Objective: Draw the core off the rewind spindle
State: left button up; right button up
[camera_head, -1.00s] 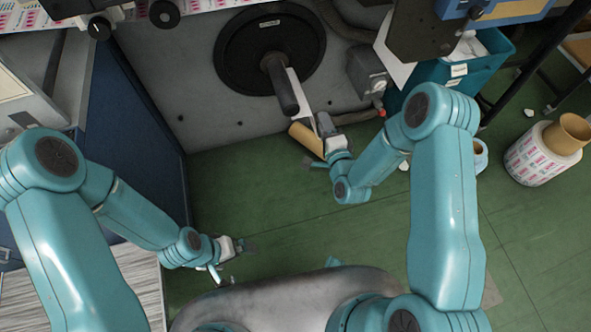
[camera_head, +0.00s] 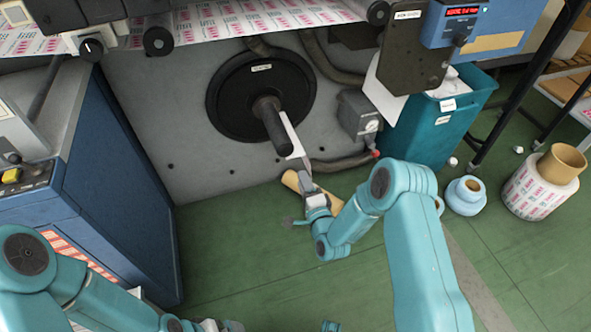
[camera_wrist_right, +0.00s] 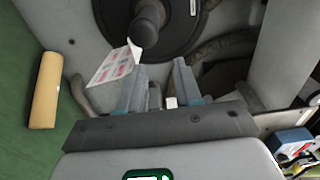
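The dark rewind spindle (camera_head: 270,120) sticks out from a black disc (camera_head: 228,98) on the grey machine face. It also shows in the right wrist view (camera_wrist_right: 147,22), above the fingers. A tan tube (camera_head: 292,181), likely the core, lies at the floor by the machine, partly hidden behind my right gripper. It shows fully in the wrist view (camera_wrist_right: 45,90), left of the fingers. A printed paper strip (camera_wrist_right: 115,66) hangs by the spindle. My right gripper (camera_wrist_right: 161,84) is open below the spindle, apart from it. My left gripper (camera_head: 207,325) is mostly cut off at the bottom edge.
A teal bin (camera_head: 435,125) stands right of the machine face. A blue cabinet (camera_head: 120,180) stands at left. The green floor in front is clear.

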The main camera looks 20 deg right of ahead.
jog(key=w+b, duration=0.5)
jog(key=w, duration=0.4)
jog(key=shift+w+a, duration=0.2)
jog(key=shift+w, duration=0.1)
grip_shut()
dwell(1.1)
jog(key=shift+c, duration=0.6)
grip_release()
